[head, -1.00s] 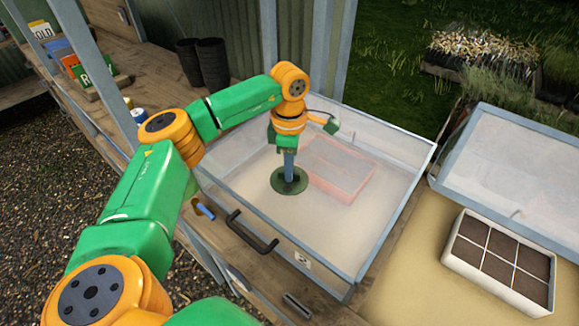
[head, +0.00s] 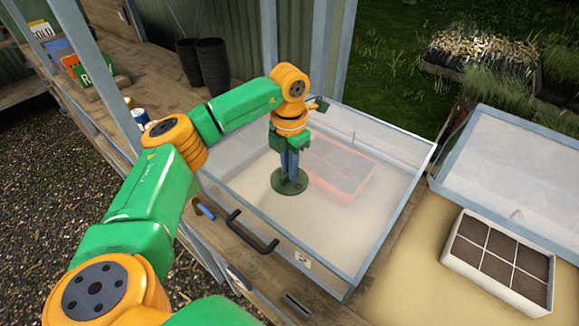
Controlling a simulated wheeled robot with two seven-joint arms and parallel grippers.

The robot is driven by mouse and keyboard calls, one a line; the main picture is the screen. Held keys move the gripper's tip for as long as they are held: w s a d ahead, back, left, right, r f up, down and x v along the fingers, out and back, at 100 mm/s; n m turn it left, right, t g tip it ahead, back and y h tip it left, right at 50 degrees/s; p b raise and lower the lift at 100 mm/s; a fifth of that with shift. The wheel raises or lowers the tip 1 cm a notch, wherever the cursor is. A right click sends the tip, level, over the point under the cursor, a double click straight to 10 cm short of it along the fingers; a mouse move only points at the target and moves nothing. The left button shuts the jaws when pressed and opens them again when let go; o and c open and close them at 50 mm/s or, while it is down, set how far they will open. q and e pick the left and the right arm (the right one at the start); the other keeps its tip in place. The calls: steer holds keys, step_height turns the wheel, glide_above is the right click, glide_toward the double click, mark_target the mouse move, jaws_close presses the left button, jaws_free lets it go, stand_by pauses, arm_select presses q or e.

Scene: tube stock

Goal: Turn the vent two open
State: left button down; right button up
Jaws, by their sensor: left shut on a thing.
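The vent (head: 289,182) is a round dark green disc on top of the closed, cloudy clear lid (head: 235,190) of a propagator case. My left gripper (head: 289,165) points straight down over the disc, shut on the vent's upper part. Its fingers hide what they grip and how far the vent is turned. My right gripper is not in view.
A black handle (head: 252,232) and a small label are on the lid's front side. A reddish tray (head: 343,172) shows faintly under the lid. To the right, a white planter (head: 497,263) of soil cells stands on sand beside another clear lid (head: 520,165). Black pots (head: 204,62) stand behind.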

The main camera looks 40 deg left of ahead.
arm_select(q)
steer(key=shift+n, duration=0.7)
steer(key=c, duration=0.9)
jaws_free()
steer(key=shift+r, duration=0.1)
step_height(320, 180, up, 6)
steer(key=shift+b, duration=0.75)
steer(key=shift+r, duration=0.45)
